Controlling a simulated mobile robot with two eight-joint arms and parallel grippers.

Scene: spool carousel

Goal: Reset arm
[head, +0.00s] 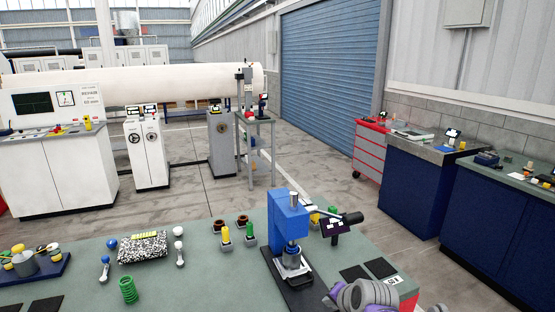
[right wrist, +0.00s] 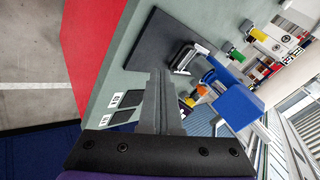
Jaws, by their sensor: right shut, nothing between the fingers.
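My right gripper (right wrist: 160,78) is shut and empty in the right wrist view, its grey fingers side by side above the green bench top. In the head view, grey and purple parts of my right arm show at the bottom edge, right of the middle, and I cannot make out the fingertips there. The blue press (head: 283,222) stands beyond them on its black base (head: 303,285). It also shows in the right wrist view (right wrist: 238,105), apart from the fingers. My left gripper is not in view.
Dark square pads (head: 380,267) lie right of the press, near the bench's red edge (head: 407,303). A green spring (head: 128,290), a speckled block (head: 142,251) and small cups stand to the left. Blue cabinets (head: 410,190) are beyond an aisle at right.

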